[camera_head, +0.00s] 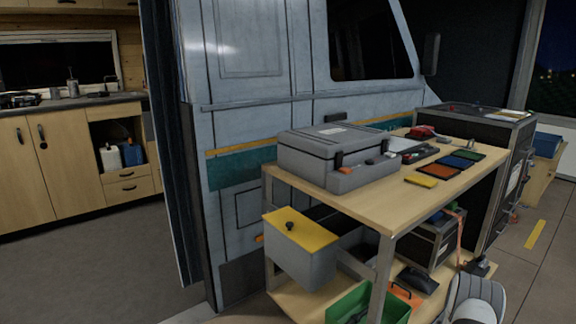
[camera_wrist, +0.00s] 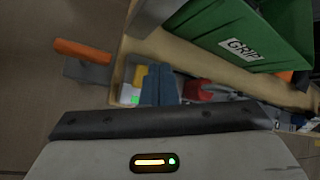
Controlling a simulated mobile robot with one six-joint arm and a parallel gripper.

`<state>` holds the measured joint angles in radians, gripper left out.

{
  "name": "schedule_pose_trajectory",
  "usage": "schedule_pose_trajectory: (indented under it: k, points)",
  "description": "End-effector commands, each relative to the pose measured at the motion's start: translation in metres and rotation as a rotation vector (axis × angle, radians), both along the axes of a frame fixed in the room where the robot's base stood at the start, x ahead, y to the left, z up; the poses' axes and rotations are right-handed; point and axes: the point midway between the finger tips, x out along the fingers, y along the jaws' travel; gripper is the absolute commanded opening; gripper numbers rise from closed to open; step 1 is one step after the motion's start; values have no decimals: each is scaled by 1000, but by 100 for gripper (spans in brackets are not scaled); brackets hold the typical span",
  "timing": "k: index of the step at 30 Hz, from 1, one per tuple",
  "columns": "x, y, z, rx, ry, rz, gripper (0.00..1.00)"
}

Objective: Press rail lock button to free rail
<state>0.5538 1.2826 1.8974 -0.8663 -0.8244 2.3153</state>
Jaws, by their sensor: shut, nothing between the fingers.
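No part is clearly recognisable as the rail lock button or the rail. In the wrist view, my gripper (camera_wrist: 158,80) shows as two blue-grey fingers side by side, shut and empty. Beside them on the left is a small pale block with a green light (camera_wrist: 132,97), with a yellow piece (camera_wrist: 140,75) above it. A red object (camera_wrist: 198,91) lies to their right. I cannot tell whether the fingers touch any of these. In the head view, part of my arm shows at the lower right; my fingers are not clear there.
A wooden cart (camera_head: 395,208) carries a grey case (camera_head: 325,150) and coloured pads. A grey box with a yellow lid (camera_head: 300,237) hangs at its side. A green bin (camera_head: 350,302), labelled GRIP in the wrist view (camera_wrist: 225,30), sits low. Floor (camera_head: 90,260) at left is clear.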

Motion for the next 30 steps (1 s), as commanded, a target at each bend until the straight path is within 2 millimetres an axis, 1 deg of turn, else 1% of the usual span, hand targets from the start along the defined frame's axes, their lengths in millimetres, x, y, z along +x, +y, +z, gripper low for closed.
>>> schedule_pose_trajectory:
  k: [1,10,13,30]
  points:
    - [0,0,3,0,0,0,0]
    - [0,0,3,0,0,0,0]
    - [0,0,7,0,0,0,0]
    - [0,0,62,1,-1,1,0]
